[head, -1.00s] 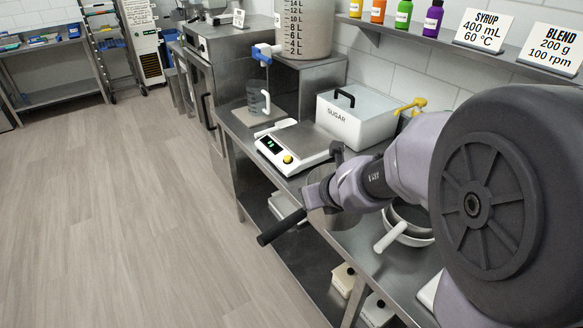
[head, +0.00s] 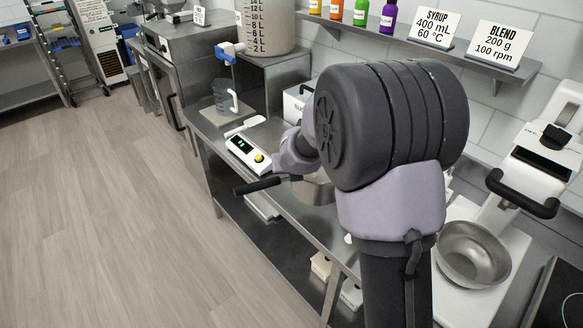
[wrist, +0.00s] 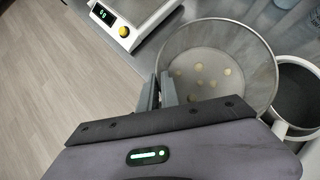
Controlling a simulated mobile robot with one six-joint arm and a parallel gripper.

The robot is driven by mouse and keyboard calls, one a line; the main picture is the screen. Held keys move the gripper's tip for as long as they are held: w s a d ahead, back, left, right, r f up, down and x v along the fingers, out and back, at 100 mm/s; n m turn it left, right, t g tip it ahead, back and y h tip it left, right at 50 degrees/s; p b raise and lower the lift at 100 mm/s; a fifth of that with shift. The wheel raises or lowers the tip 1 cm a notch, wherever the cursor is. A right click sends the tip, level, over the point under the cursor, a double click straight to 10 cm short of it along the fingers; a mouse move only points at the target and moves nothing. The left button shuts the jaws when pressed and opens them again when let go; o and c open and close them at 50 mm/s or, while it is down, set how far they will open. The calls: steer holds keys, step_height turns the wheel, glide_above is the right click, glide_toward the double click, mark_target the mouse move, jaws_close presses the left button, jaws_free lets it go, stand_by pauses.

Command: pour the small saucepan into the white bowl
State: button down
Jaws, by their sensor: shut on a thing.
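The small saucepan (head: 315,190) is grey metal with a black handle (head: 258,185), over the steel counter. In the wrist view the saucepan (wrist: 222,48) holds several small yellowish pieces on its bottom. My gripper (wrist: 160,93) is shut on the saucepan at its near left side, where the handle joins. The saucepan looks close to level. A white-rimmed vessel (wrist: 299,68) with a dark inside shows just right of the saucepan in the wrist view; I cannot tell whether it is the white bowl. My arm hides that part of the counter in the head view.
A scale (head: 247,152) stands left of the saucepan, with the sugar bin (head: 293,104) behind. A mixer with a steel bowl (head: 473,254) stands at right. Signs and coloured bottles line the shelf (head: 430,50). The floor (head: 120,220) at left is clear.

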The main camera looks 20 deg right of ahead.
step_height(320, 180, down, 2)
steer(key=shift+f+b, duration=0.1)
steer(key=shift+b, duration=0.5)
steer(key=shift+m+t+y, duration=0.4)
steer(key=shift+t+y, duration=0.4)
steer(key=shift+y, duration=0.1)
steer(key=shift+s+d+r, duration=0.35)
steer(key=shift+d+r, duration=0.15)
steer(key=shift+r, duration=0.25)
steer(key=shift+s+d+r, duration=0.4)
steer(key=shift+d+r, duration=0.15)
steer(key=shift+r, duration=0.15)
steer(key=shift+s+d+r, duration=0.35)
steer(key=shift+d+r, duration=0.15)
steer(key=shift+r, duration=0.25)
steer(key=shift+s+d+r+m+t+y, duration=0.2)
steer(key=shift+s+d+r+t+y, duration=0.1)
steer(key=shift+s+d+r, duration=0.25)
steer(key=shift+s+d+r+m+t+y, duration=0.2)
steer(key=shift+s+d+r+y, duration=0.1)
steer(key=shift+d+r, duration=0.3)
steer(key=shift+s+d+r+m+t+y, duration=0.2)
steer(key=shift+s+d+r+t, duration=0.1)
steer(key=shift+s+d+r, duration=0.3)
steer(key=shift+s+d+r+m+t+y, duration=0.1)
steer(key=shift+s+d+r+t+y, duration=0.2)
steer(key=shift+d, duration=0.4)
steer(key=shift+r, duration=0.1)
